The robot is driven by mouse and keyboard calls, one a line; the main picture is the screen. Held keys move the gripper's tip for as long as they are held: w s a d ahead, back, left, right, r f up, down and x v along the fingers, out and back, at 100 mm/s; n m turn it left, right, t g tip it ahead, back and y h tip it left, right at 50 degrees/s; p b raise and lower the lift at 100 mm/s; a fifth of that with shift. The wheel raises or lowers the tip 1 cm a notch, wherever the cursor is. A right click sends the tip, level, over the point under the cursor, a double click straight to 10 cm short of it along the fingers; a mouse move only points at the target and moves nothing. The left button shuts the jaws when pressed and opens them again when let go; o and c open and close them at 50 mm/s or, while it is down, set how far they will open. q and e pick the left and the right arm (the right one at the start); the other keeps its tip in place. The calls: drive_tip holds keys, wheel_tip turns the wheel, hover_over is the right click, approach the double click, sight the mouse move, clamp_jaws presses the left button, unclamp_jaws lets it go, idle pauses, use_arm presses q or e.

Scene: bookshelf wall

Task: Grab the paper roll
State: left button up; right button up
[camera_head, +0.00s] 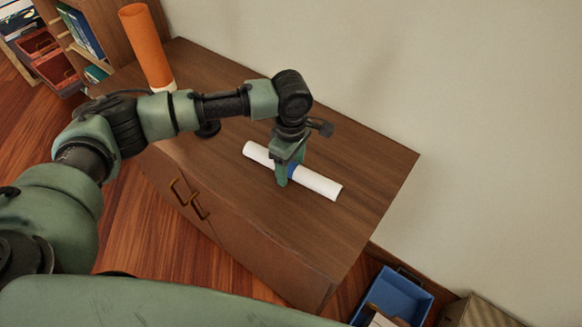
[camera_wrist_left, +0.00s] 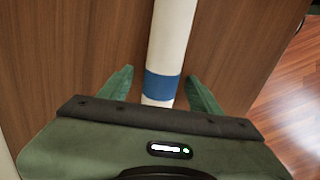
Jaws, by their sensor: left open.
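The paper roll (camera_head: 319,184) is a white tube with a blue band around its middle. It lies on the top of a brown wooden cabinet. My left gripper (camera_head: 285,177) is right over the band, pointing down, and hides part of the roll. In the left wrist view the roll (camera_wrist_left: 171,38) runs between the two spread green fingers (camera_wrist_left: 160,90), with the blue band (camera_wrist_left: 162,87) between them. A gap shows on each side, so the fingers do not grip it. My right gripper is not in view.
The cabinet top (camera_head: 360,165) is mostly clear around the roll. An orange cylinder (camera_head: 146,45) stands at its far left end. A shelf with books (camera_head: 82,32) is beyond. A blue bin (camera_head: 396,295) is on the floor at the lower right. A wall (camera_head: 420,70) runs behind.

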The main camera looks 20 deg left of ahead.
use_arm(q)
clamp_jaws()
drive_tip(key=shift+r, duration=0.1)
